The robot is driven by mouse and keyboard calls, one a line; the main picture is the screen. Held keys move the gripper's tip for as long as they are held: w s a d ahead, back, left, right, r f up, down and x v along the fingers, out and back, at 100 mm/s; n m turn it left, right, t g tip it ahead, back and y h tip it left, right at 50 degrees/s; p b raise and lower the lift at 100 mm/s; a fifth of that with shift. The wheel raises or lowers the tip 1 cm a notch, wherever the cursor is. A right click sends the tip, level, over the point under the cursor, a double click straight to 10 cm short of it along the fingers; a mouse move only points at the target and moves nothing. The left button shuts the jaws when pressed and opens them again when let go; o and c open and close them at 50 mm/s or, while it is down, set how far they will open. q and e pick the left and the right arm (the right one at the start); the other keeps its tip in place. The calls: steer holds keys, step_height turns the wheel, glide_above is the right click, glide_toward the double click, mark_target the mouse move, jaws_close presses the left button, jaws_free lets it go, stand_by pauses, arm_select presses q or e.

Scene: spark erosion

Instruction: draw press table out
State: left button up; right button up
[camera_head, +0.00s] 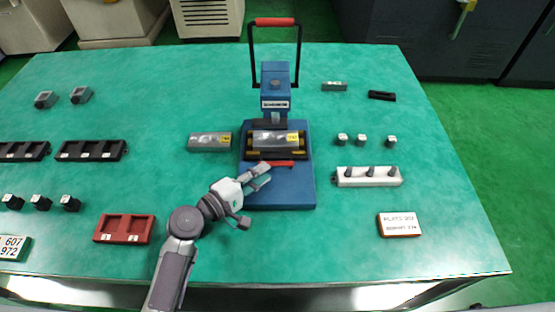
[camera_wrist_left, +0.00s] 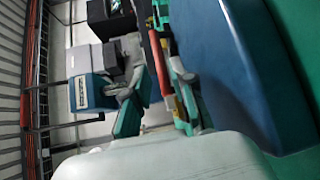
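The blue press (camera_head: 275,90) stands upright in the middle of the green table, with a black frame and a red top grip. Its press table (camera_head: 262,155) sits over the blue base (camera_head: 280,195) and carries a grey metal block (camera_head: 275,138). A red handle bar (camera_head: 282,163) runs along the front of the press table. My left gripper (camera_head: 266,176) is at the front left of this bar, its fingers apart. In the left wrist view the red bar (camera_wrist_left: 165,70) shows between the two fingers (camera_wrist_left: 158,108), nearer one; contact cannot be told. My right gripper is out of view.
A grey block (camera_head: 209,141) lies left of the press. A white holder (camera_head: 367,177), small dark-and-white pieces (camera_head: 361,140) and a sign (camera_head: 399,224) are on the right. A red tray (camera_head: 124,229) is front left. The green surface before the press is clear.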

mark_target(277, 164)
arm_select(q)
steer(key=x, duration=0.5)
steer(key=shift+w+d, duration=0.1)
steer(key=shift+d, duration=0.05)
steer(key=shift+w+d+f, duration=0.1)
steer(key=shift+w+d, duration=0.15)
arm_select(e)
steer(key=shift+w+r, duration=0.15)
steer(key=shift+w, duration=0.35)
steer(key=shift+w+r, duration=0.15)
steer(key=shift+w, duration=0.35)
arm_select(q)
steer(key=shift+c, duration=0.4)
jaws_close()
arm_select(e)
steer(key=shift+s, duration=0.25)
